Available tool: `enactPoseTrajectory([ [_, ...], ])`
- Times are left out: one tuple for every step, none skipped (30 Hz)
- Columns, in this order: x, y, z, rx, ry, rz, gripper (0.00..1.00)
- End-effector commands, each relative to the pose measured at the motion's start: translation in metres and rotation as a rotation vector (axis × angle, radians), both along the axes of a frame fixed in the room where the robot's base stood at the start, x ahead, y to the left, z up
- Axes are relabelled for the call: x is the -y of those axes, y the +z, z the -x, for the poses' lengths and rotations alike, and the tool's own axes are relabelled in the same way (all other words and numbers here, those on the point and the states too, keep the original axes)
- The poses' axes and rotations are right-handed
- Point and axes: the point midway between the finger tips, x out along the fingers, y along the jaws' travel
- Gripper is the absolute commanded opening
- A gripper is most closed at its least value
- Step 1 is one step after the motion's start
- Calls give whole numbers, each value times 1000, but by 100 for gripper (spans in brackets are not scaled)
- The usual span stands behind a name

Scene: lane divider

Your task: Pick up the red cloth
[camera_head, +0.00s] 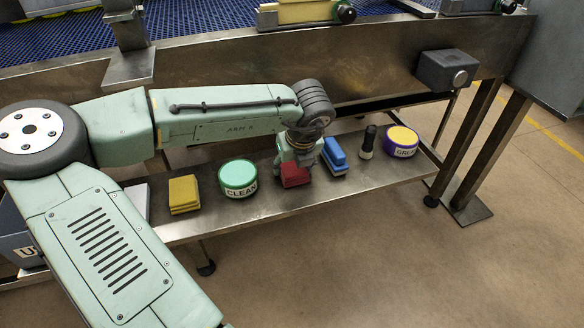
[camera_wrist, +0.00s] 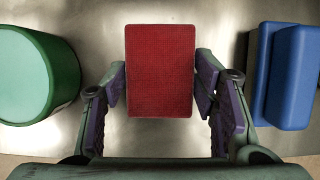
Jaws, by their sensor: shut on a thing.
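The red cloth (camera_head: 295,175) is a folded red block on the metal shelf, under my gripper (camera_head: 297,163) in the head view. In the wrist view the red cloth (camera_wrist: 160,70) lies between the two purple-padded fingers of my gripper (camera_wrist: 160,88). The fingers are closed against its left and right sides. I cannot tell whether the cloth is lifted off the shelf. My gripper partly hides its top in the head view.
A green CLEAN tub (camera_head: 238,178) stands left of the cloth, with a yellow cloth (camera_head: 184,194) beyond it. A blue block (camera_head: 335,157) is close on the right, then a black upright object (camera_head: 368,142) and a purple GREASE tub (camera_head: 401,142). The conveyor frame (camera_head: 390,60) overhangs behind.

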Motion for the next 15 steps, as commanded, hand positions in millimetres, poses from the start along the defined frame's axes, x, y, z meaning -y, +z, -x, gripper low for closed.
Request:
enactPoseTrajectory([
  [0, 0, 0, 0, 0, 0, 26],
  [0, 0, 0, 0, 0, 0, 26],
  [0, 1, 0, 0, 0, 0, 26],
  [0, 2, 0, 0, 0, 0, 26],
  [0, 4, 0, 1, 1, 0, 26],
  [0, 9, 0, 1, 1, 0, 26],
  [0, 13, -1, 1, 1, 1, 26],
  [0, 18, -1, 2, 0, 2, 26],
  [0, 25, 0, 1, 1, 1, 26],
  [0, 31, -1, 3, 2, 2, 26],
  [0, 38, -1, 3, 1, 2, 26],
  [0, 46, -1, 2, 1, 2, 26],
  [0, 53, -1, 2, 2, 3, 26],
  [0, 59, -1, 3, 2, 2, 26],
  [0, 66, -1, 2, 1, 1, 26],
])
